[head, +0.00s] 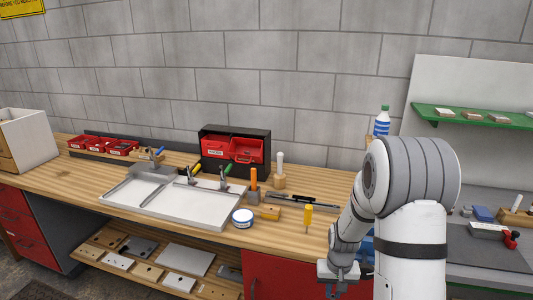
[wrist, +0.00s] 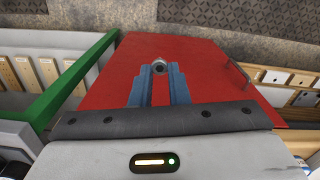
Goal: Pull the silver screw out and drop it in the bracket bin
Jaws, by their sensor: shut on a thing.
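My gripper (wrist: 160,71) has its blue fingers shut on a small round silver thing, the silver screw (wrist: 160,68), seen at the fingertips in the wrist view. In the head view my gripper (head: 340,283) hangs low past the front edge of the bench, and the screw cannot be made out there. Several small red bins (head: 122,147) stand at the back left of the bench. Two larger red bins (head: 247,152) sit in a black rack (head: 234,132). Their labels are too small to read, so I cannot tell which is the bracket bin.
A white tray (head: 185,207) with clamps lies on the wooden bench. A red panel (wrist: 215,75) lies behind the fingers in the wrist view. A lower shelf holds boards.

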